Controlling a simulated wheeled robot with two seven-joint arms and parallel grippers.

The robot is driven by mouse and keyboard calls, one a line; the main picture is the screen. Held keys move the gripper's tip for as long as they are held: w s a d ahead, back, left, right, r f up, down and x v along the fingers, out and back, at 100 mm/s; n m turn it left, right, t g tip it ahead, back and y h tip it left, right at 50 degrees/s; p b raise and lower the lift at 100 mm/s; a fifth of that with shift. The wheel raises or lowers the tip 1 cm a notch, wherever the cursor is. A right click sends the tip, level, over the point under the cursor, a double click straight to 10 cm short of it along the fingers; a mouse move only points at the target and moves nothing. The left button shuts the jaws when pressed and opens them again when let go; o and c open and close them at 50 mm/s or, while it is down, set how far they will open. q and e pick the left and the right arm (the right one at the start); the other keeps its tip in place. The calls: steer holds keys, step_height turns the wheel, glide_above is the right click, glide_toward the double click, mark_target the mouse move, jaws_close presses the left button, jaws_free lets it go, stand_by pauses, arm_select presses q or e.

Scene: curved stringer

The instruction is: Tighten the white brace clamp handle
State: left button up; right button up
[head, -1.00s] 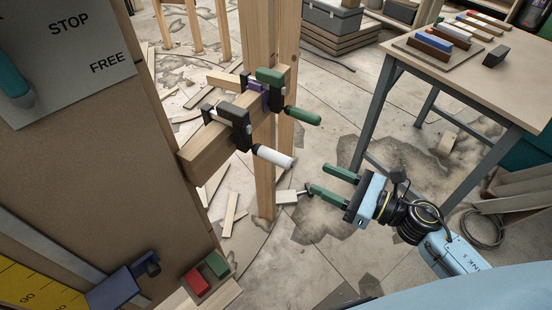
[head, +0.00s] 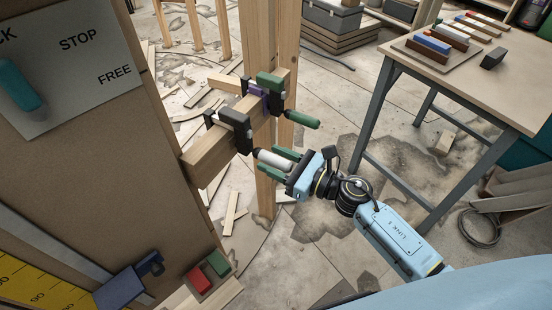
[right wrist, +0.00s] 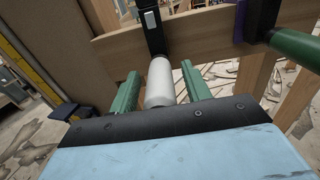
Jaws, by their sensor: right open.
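The white clamp handle (head: 276,161) sticks out toward the lower right from a black clamp (head: 236,131) on the wooden beam (head: 212,152). My right gripper (head: 271,162) is open, its green fingers on either side of the white handle. In the right wrist view the white handle (right wrist: 160,82) stands between the two fingers (right wrist: 160,88), with a gap visible on the right. Contact on the left side is hard to tell. A second clamp with a green handle (head: 302,119) sits behind it on the beam. My left gripper is not in view.
A wooden post (head: 262,100) stands behind the clamps. A panel marked STOP and FREE (head: 80,60) is at the left. A workbench (head: 465,85) with several coloured blocks stands at the right. The floor between is open, with scattered wood pieces.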

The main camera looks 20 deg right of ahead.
steer(key=shift+c, duration=0.5)
steer(key=c, duration=0.9)
